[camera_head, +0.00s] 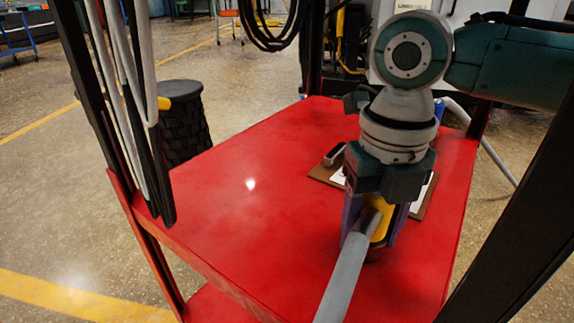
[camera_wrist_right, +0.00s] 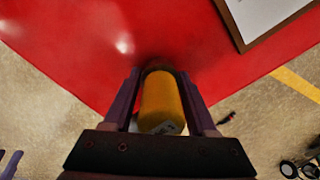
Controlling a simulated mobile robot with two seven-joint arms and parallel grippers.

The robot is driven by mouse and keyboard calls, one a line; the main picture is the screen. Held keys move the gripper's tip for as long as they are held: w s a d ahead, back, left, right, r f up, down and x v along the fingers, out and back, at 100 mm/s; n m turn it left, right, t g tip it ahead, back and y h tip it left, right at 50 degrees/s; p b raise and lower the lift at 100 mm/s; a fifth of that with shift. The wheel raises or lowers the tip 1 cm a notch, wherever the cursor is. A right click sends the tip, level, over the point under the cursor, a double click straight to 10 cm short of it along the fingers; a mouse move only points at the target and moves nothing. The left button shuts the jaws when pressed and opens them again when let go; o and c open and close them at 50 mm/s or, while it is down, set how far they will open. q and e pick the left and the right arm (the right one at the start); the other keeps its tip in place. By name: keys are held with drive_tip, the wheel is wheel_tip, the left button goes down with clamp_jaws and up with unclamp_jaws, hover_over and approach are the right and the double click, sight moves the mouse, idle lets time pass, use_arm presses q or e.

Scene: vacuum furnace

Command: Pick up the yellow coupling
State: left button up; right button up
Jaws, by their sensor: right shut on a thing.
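The yellow coupling (camera_head: 381,222) is at the near right part of the red cart top, between the purple fingers of my right gripper (camera_head: 374,222). In the right wrist view the yellow coupling (camera_wrist_right: 161,103) is a rounded cylinder with a small pale label, and the fingers of my right gripper (camera_wrist_right: 164,100) press on both its sides. The gripper is shut on it and points down. Whether the coupling touches the cart top is hard to tell. A grey tube (camera_head: 345,278) runs from beside the coupling toward the lower left. My left gripper is not in view.
The red cart top (camera_head: 240,190) is mostly clear. A brown clipboard (camera_head: 322,172) with paper lies behind the gripper. Dark posts stand at the cart's corners, and grey and black hoses (camera_head: 150,150) hang at the left. A black bin (camera_head: 183,125) stands behind the cart.

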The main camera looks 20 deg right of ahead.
sight(377, 207)
clamp_jaws()
drive_tip(key=shift+r, duration=0.1)
idle(0.4)
drive_tip(key=shift+r+p, duration=0.3)
wheel_tip(377, 207, up, 3)
drive_tip(key=shift+r+p, duration=0.1)
drive_tip(key=shift+p, duration=1)
drive_tip(key=s+d+p, duration=0.1)
drive_tip(key=s+d, duration=0.1)
drive_tip(key=d, duration=0.6)
drive_tip(key=s+d+p, duration=0.2)
drive_tip(key=s+d, duration=0.1)
drive_tip(key=d, duration=0.6)
drive_tip(key=shift+d+f, duration=0.15)
drive_tip(key=shift+f, duration=0.1)
